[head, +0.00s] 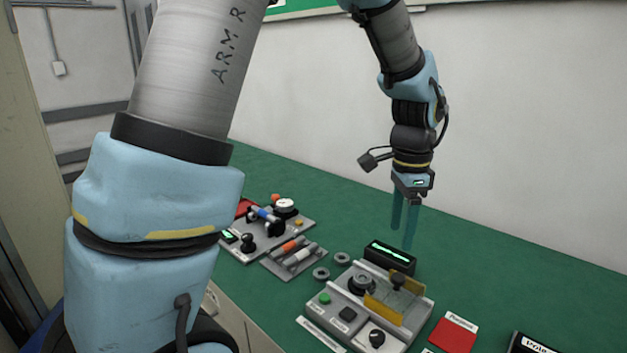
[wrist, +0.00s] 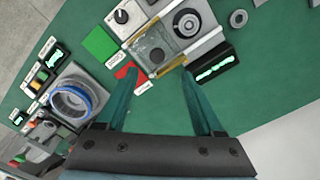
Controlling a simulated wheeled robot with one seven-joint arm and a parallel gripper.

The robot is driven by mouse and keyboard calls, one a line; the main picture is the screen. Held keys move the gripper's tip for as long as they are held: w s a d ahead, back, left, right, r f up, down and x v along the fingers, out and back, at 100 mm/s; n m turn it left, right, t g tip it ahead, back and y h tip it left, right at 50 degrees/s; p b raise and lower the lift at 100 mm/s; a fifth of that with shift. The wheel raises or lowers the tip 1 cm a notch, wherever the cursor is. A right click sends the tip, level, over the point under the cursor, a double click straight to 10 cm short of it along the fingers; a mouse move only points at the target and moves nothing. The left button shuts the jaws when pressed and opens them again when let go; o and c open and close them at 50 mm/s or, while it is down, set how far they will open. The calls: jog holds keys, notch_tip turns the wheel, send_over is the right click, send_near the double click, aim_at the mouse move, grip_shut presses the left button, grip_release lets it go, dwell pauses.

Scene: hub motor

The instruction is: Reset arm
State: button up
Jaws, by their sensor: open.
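My gripper (head: 404,225) hangs pointing down over the green table, with its teal fingers apart and nothing between them. In the head view it is behind the grey device with yellow plates (head: 368,305) and the black display box (head: 390,256). In the wrist view the two fingers of my gripper (wrist: 160,103) are spread wide, with a yellow-edged clear plate (wrist: 155,48) of the device beyond them. My arm reaches across the left and top of the head view and hides part of the table.
A grey panel with a gauge (head: 285,206) and a tray of cylinders (head: 294,257) stand at the left. Small grey rings (head: 321,273) lie near the device. A red card (head: 454,332) is at the front right. The table's back right (head: 520,265) is clear, before a white wall.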

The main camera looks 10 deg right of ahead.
jog(key=w+a+f+n+t, duration=0.1)
jog(key=a+f+n, duration=0.1)
jog(key=a+n, duration=1.5)
jog(key=a, duration=1.4)
jog(key=shift+w+n+t, duration=0.3)
jog(key=shift+n, duration=0.1)
